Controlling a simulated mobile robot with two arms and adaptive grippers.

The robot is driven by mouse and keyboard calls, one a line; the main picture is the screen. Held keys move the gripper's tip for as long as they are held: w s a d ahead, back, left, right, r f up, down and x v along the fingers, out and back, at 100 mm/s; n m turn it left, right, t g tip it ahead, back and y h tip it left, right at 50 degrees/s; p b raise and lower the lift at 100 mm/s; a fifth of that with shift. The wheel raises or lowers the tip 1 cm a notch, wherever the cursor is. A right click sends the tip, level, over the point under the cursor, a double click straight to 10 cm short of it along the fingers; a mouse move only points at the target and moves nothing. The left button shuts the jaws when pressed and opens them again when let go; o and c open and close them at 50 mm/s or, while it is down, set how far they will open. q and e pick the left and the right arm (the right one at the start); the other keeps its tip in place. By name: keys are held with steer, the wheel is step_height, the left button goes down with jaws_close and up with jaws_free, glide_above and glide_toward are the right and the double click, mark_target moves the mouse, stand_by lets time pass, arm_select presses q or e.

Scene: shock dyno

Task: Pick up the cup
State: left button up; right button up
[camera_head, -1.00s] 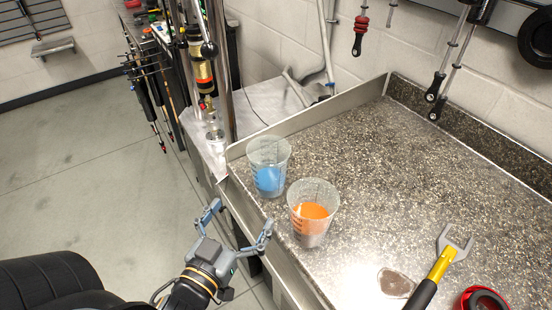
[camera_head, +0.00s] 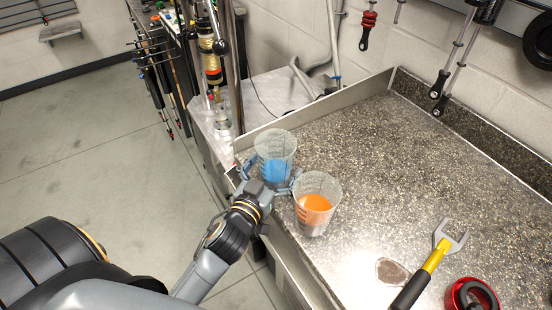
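A clear measuring cup with blue liquid or markings (camera_head: 276,150) stands upright near the counter's left edge. A similar cup with orange content (camera_head: 317,205) stands just to its right and nearer. My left gripper (camera_head: 272,174) is at the blue cup, with one finger at its left side and the other at its right, between the two cups. The fingers are spread; I see no clear grip, and whether they touch the cup is hard to tell. The palm hides part of the cup's near side. My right gripper is not in view.
The counter's middle is clear.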

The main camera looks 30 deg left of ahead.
arm_select(q)
steer(key=shift+w, duration=0.25)
steer(key=shift+s, duration=0.15)
steer(key=c, duration=1.3)
steer(key=shift+o, duration=0.2)
steer(key=shift+r, duration=0.15)
